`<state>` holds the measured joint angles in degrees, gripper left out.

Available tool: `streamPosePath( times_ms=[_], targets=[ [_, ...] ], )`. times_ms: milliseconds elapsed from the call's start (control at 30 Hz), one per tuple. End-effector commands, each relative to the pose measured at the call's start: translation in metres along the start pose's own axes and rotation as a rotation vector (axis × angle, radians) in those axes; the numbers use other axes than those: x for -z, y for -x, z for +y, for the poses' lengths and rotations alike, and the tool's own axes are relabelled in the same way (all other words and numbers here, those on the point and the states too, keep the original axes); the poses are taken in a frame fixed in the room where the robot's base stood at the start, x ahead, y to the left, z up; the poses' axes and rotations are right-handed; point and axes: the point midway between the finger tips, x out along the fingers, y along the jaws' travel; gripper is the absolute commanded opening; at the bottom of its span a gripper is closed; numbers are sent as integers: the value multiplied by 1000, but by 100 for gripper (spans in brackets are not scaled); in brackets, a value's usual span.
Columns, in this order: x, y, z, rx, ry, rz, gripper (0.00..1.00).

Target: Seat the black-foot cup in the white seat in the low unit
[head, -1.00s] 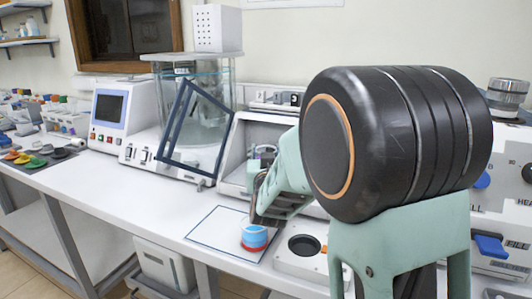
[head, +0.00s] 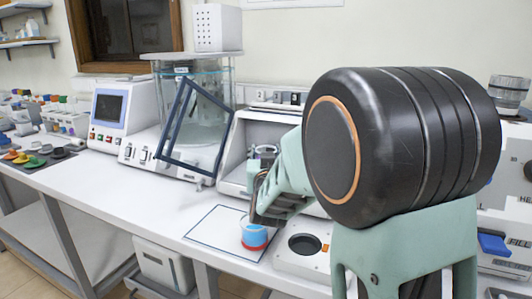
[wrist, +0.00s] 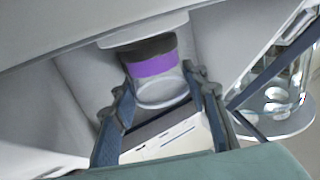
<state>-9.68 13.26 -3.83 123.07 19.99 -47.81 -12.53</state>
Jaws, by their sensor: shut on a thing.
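The black-foot cup (wrist: 155,75) is clear with a purple band and shows in the wrist view between the two fingers of my gripper (wrist: 163,95). My gripper is shut on it. The cup's black foot points away from the wrist camera, toward a pale round piece that looks like the white seat (wrist: 140,34). I cannot tell whether foot and seat touch. In the head view my gripper (head: 262,190) reaches into the open front of the low unit (head: 232,178), and the cup is only partly visible there. My forearm hides the unit's right side.
A blue-banded cup with a red foot (head: 254,235) stands on a blue-outlined mat (head: 215,232) just below my gripper. A white block with a dark round hole (head: 304,245) is right of it. A glass tank with a tilted frame (head: 195,110) stands left of the unit.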

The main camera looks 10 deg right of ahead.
Motion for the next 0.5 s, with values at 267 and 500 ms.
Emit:
streamPosePath(
  times_ms=[267,500],
  targets=[
    [-10,0,0,0,0,2,14],
    [-11,0,0,0,0,2,14]
  ],
)
